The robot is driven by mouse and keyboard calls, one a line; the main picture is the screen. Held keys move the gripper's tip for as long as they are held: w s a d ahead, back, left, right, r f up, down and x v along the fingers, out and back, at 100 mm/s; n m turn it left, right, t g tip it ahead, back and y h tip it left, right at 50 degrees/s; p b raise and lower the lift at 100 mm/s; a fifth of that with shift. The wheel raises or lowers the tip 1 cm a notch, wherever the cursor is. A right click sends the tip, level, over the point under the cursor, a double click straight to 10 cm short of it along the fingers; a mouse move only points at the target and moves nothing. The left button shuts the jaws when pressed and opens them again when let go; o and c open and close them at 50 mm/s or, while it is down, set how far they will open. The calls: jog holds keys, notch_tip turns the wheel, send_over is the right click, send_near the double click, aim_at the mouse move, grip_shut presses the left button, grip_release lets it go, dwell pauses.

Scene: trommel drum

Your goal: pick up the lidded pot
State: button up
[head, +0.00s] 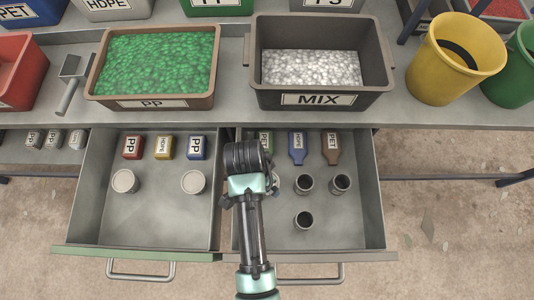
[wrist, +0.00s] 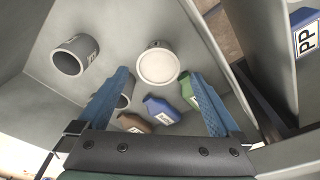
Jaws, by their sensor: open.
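A white-lidded grey pot (wrist: 158,65) stands in the right drawer in the wrist view, ahead of my fingertips and roughly centred between them. My gripper (wrist: 160,80) is open and empty, with one blue finger on each side of the view. In the head view my gripper (head: 248,160) hangs over the left part of the right drawer, its fingers hidden. Two other white-lidded pots, one at left (head: 125,182) and one at right (head: 193,182), stand in the left drawer.
Open grey pots (head: 303,220) stand in the right drawer; one (wrist: 75,55) is left of the lidded pot in the wrist view. Blue (wrist: 161,109), brown (wrist: 134,122) and green bottles lie close by. The drawer wall (wrist: 222,60) is near on the right.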

jog(key=f, duration=0.2)
jog(key=d+f, duration=0.1)
jog(key=f, duration=0.2)
jog(key=w+f+b, duration=0.1)
jog(key=f, duration=0.1)
jog(key=shift+d+f, duration=0.15)
jog(key=shift+f, duration=0.05)
jog(key=shift+c, duration=0.2)
jog(key=c, duration=1.1)
